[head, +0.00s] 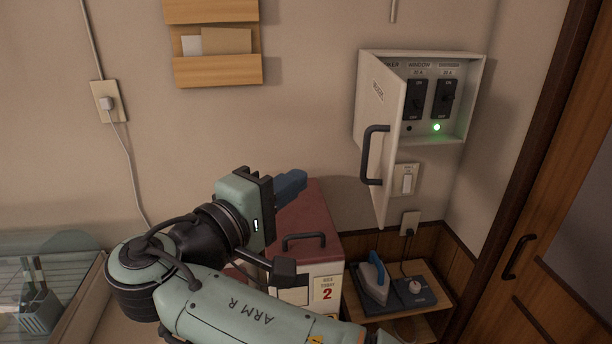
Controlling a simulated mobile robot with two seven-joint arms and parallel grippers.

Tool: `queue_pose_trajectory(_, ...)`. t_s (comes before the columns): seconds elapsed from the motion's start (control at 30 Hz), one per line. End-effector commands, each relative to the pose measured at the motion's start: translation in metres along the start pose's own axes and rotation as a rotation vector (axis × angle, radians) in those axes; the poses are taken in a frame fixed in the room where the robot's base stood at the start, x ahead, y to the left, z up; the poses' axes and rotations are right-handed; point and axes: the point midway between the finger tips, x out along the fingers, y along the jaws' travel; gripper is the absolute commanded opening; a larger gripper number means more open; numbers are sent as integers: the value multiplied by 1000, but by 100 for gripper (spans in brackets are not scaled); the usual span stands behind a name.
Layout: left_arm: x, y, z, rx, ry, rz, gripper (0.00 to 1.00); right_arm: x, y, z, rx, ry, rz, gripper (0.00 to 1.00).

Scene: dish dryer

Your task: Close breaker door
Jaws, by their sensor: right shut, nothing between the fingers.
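The breaker box (478,75) is a pale wall cabinet at the upper right. Its door (393,125) stands open, hinged on the left and swung out toward me. A dark bar handle (374,155) is on the door's outer face. Inside are black switches, one of them here (445,97), and a lit green lamp (436,127). My right gripper (297,183) has blue fingers that are shut and empty. My left gripper is not in view.
A red-topped box (318,215) with a dark handle stands below my gripper. A wooden door (545,240) is at right. A wall letter rack (215,72) hangs upper left. The wall between rack and breaker box is clear.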

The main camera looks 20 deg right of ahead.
Motion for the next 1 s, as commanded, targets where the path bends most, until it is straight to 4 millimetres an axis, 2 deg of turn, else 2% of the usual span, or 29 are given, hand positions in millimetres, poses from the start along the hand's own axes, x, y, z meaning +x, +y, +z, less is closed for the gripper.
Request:
queue_pose_trajectory(0.2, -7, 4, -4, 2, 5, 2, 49, 49, 1, 1, 0, -5, -2, 0)
queue_pose_trajectory(0.37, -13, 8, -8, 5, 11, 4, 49, 82, 1, 1, -1, -4, -2, 0)
queue_pose_trajectory(0.4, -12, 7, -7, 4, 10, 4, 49, 86, 1, 6, 1, -2, -3, 0)
queue_pose_trajectory(0.63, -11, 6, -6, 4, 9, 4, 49, 104, -1, 25, 0, 1, -3, 0)
queue_pose_trajectory(1.0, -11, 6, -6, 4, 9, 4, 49, 107, -1, 28, -2, 1, -1, 0)
